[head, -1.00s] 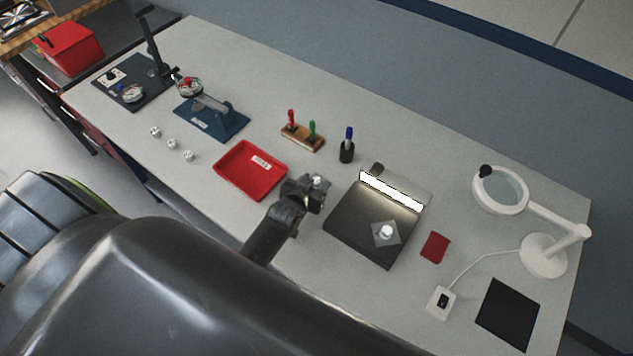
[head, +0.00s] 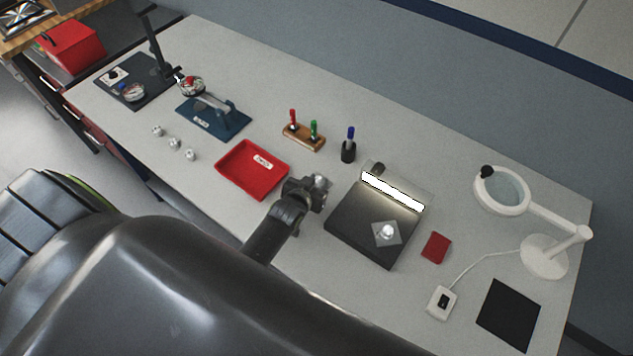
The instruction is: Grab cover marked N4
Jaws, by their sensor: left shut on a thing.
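My left gripper (head: 312,187) is above the table, between the red tray and the dark lit stand. It is shut on a small silvery part (head: 321,181), which shows at its tip. Any marking on that part is too small to read. Several similar small pale metal parts are in view: a row on the left of the table (head: 174,142), and one on a light square plate on the dark stand (head: 387,232). I cannot read N4 on any of them. My right gripper is not in view.
A red labelled tray (head: 252,170) lies left of the gripper. The dark stand (head: 350,225) with a bright light bar is to its right. A pen rack (head: 304,137), a magnifier lamp (head: 543,256), a red pad (head: 436,247) and a blue fixture (head: 213,118) stand around.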

